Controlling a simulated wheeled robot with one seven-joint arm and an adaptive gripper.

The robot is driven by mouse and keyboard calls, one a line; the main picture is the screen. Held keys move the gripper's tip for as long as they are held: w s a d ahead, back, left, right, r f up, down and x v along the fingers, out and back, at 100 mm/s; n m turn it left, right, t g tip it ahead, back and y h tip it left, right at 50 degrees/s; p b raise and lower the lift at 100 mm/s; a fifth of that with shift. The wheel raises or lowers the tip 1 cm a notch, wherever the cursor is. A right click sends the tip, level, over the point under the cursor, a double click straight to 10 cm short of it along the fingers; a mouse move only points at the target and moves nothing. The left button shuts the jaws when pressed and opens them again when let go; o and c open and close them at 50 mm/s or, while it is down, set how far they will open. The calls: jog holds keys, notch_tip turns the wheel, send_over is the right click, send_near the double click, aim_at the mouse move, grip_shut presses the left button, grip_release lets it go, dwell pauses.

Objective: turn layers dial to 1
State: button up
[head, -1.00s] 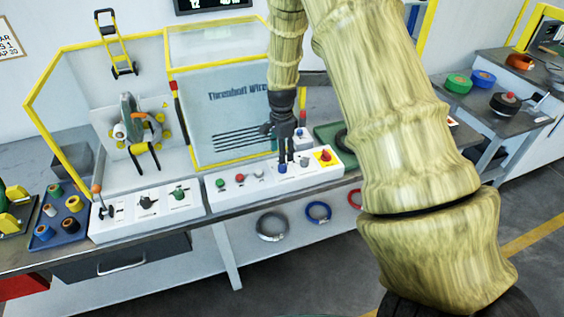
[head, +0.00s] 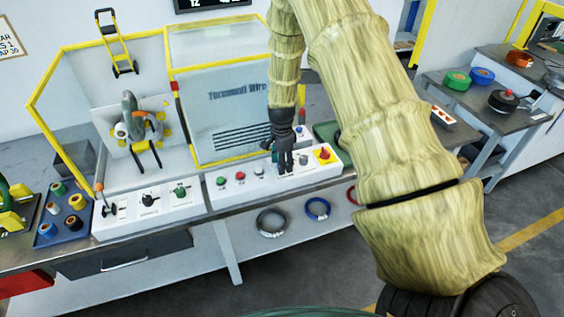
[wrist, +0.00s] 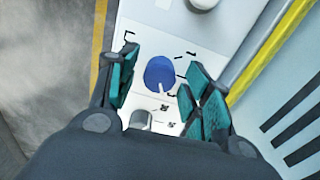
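In the wrist view a blue dial (wrist: 160,73) sits on a white panel (wrist: 152,42) with small dark marks printed around it. The marks are too small and turned to read surely, and I cannot tell which one the dial points to. In the head view my gripper (head: 285,170) is over the right part of the white control panel (head: 222,200) and hides the blue dial.
A grey knob (wrist: 141,119) is close to the blue dial, and a pale knob (wrist: 203,3) is on the other side. On the panel are a green button (head: 221,181), a red button (head: 240,176) and a red knob on yellow (head: 325,154). A yellow-framed enclosure (head: 215,160) stands behind.

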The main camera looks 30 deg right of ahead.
jog(key=c, duration=0.9)
jog(key=shift+o, duration=0.2)
jog(key=shift+n, duration=0.3)
jog(key=n+b, duration=0.1)
jog(key=n, duration=0.3)
jog(key=n+b, duration=0.1)
jog(key=n, duration=0.4)
jog(key=shift+n, duration=0.4)
jog(key=n, duration=0.3)
jog(key=shift+n, duration=0.3)
jog(key=n, duration=0.3)
jog(key=shift+n, duration=0.4)
jog(key=n, duration=0.6)
